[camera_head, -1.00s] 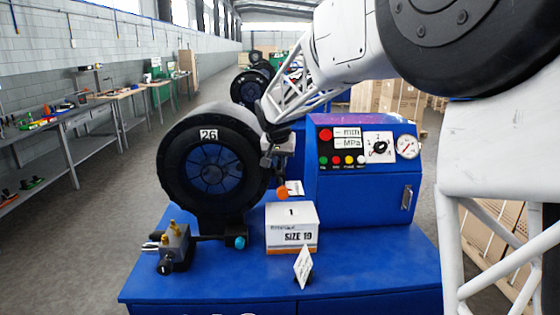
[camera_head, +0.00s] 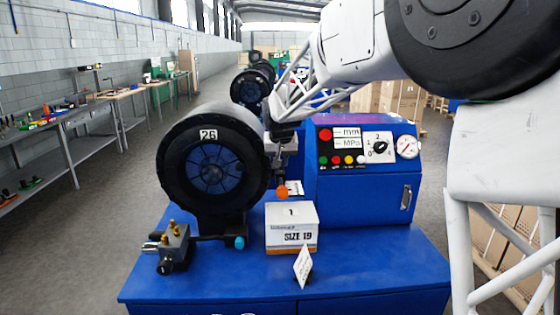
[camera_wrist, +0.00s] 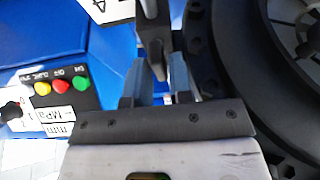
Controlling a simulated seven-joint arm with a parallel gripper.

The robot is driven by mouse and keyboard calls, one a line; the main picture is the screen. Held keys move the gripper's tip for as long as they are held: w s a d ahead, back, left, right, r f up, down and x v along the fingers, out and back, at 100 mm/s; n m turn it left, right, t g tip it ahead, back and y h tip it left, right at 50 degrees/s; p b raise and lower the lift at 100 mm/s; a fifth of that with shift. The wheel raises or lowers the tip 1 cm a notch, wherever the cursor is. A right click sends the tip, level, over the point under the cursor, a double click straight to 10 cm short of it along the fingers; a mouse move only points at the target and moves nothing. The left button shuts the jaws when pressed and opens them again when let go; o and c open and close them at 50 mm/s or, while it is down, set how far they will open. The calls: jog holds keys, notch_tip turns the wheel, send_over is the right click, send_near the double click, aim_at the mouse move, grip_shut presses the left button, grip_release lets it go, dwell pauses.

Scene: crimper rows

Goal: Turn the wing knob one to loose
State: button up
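My gripper (camera_head: 281,146) is beside the right side of the black round crimper head (camera_head: 170,165), above an orange knob (camera_head: 282,193). In the wrist view my two grey-blue fingers (camera_wrist: 158,75) stand apart. A dark grey upright piece (camera_wrist: 152,35) reaches between them; it may be the wing knob, but I cannot tell for sure. I see no clear contact between fingers and piece. The crimper head's dark ring (camera_wrist: 218,70) is close to the right finger. In the head view the fingertips are small and partly hidden.
A blue control box (camera_head: 365,185) with colored buttons, a selector and a gauge stands to the right. A white SIZE 19 box (camera_head: 291,228) and a folded card (camera_head: 303,266) stand in front. A fitting block with brass ports (camera_head: 173,245) is at the front left of the blue table (camera_head: 220,280).

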jog(key=shift+o, duration=1.4)
jog(key=v, duration=0.7)
jog(key=shift+r, duration=0.4)
jog(key=shift+s, duration=0.15)
jog(key=s+d+f+g, duration=0.1)
jog(key=s+d, duration=0.3)
jog(key=s, duration=0.8)
jog(key=s+d+f, duration=0.1)
jog(key=s+d, duration=0.4)
jog(key=s, duration=0.7)
jog(key=s+d+f, duration=0.1)
jog(key=s+f, duration=0.2)
jog(key=s, duration=0.5)
jog(key=s+d+f, duration=0.1)
jog(key=s+f, duration=0.3)
jog(key=s, duration=0.4)
jog(key=s+d+f+g, duration=0.1)
jog(key=s+f, duration=0.3)
jog(key=s, duration=0.4)
jog(key=shift+s+d+f, duration=0.2)
jog(key=shift+d, duration=0.25)
